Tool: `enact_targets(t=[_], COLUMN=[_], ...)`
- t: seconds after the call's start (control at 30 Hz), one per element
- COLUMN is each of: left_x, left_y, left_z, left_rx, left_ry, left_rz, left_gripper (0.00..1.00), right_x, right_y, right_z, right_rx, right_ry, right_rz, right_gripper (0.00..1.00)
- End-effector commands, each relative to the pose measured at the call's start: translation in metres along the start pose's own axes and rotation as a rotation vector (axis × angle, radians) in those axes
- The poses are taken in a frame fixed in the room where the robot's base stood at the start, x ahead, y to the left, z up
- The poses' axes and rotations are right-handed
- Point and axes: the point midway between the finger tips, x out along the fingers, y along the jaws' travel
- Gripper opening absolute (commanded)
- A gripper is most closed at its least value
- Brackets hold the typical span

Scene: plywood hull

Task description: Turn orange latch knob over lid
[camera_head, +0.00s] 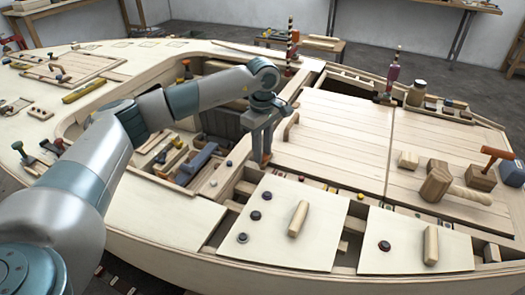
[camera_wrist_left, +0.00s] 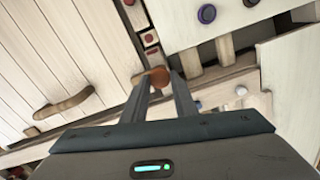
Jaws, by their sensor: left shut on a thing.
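My left gripper (camera_head: 262,162) points down beside the left edge of the large planked lid (camera_head: 340,130). It is shut on the orange latch knob (camera_wrist_left: 158,77), whose round orange-brown top shows between the fingertips in the left wrist view (camera_wrist_left: 163,80). A pale wooden piece shows beside the knob, near the lid's edge. In the head view the fingers hide most of the knob. The lid lies flat and has a curved wooden handle (camera_head: 291,127), which also shows in the left wrist view (camera_wrist_left: 62,103). My right gripper is not in view.
Two pale panels with wooden handles (camera_head: 298,219) (camera_head: 431,245) and dark knobs lie in front of the lid. An open well (camera_head: 190,160) with tools is left of the gripper. A mallet (camera_head: 455,188) and wooden blocks rest on the right-hand planked panel.

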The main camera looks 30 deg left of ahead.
Motion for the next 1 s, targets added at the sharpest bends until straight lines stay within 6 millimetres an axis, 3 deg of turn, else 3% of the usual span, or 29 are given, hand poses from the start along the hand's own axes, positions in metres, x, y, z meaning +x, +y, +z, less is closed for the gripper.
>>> enact_targets(t=[0.13,0.17,0.23,0.67,0.87,1.0], left_x=[-0.002,-0.002,-0.002,-0.004,-0.021,-0.042], left_y=[0.001,0.001,0.001,0.001,0.001,0.001], left_z=[0.000,0.000,0.000,0.000,0.000,0.000], left_rx=[0.000,0.000,-0.001,-0.001,-0.002,-0.002], left_ry=[0.000,0.001,0.000,0.000,0.000,0.000], left_rz=[0.004,0.004,0.004,0.002,0.004,0.005], left_gripper=[0.04,0.28,0.45,0.45,0.45,0.45], right_x=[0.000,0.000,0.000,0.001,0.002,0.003], right_y=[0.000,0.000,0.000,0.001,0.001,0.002], right_z=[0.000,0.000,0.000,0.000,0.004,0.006], right_rx=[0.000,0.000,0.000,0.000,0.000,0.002], right_ry=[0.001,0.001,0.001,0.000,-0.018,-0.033], right_rz=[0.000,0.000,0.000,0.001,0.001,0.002], right_gripper=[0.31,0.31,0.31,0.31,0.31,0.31])
